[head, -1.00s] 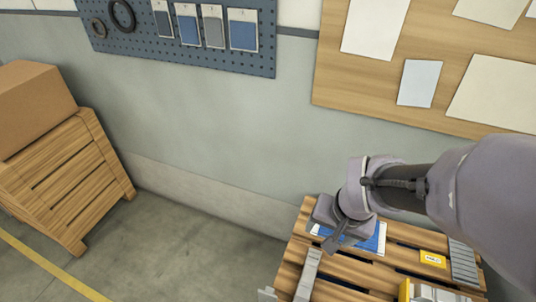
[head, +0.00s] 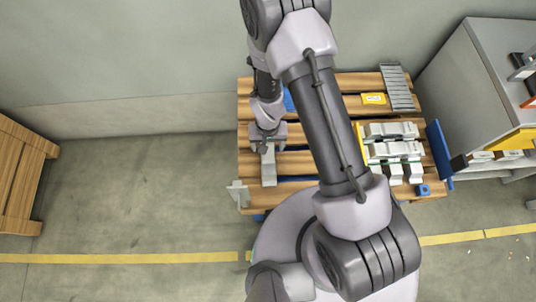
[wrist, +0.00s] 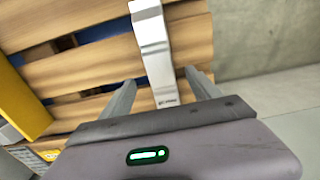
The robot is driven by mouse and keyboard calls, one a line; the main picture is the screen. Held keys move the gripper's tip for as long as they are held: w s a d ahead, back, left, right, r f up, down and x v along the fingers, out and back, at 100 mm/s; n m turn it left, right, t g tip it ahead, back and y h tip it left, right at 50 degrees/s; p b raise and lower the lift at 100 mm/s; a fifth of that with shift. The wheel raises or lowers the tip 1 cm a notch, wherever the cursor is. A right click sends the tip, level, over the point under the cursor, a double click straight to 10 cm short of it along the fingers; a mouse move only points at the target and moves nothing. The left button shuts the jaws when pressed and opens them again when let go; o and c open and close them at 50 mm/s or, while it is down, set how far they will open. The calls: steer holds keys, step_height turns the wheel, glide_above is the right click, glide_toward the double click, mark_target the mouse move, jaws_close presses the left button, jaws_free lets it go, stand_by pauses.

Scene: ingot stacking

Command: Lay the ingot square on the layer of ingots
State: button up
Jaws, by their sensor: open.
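A long pale grey ingot (head: 269,170) lies alone on the left part of the wooden pallet or bench top (head: 247,160). My gripper (head: 268,147) is at the ingot's far end in the head view. In the wrist view the ingot (wrist: 152,42) runs away from between my two open fingers (wrist: 160,78), one on each side and apart from it. I cannot tell how far the fingertips are above the slats. The layer of ingots (head: 393,150) sits at the right of the slatted top, partly hidden behind my arm.
A yellow card (head: 373,99) and a grey ribbed item (head: 397,88) lie at the back right. A blue upright piece (head: 439,152) stands beyond the layer's right side. A grey cabinet (head: 485,75) is further right. A small grey bracket (head: 238,194) is at the left front corner.

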mark_target(268, 152)
step_height(268, 152, down, 5)
steer(key=b, duration=0.3)
steer(key=shift+s, duration=0.1)
steer(key=shift+r, duration=0.1)
steer(key=shift+c, duration=1)
jaws_close()
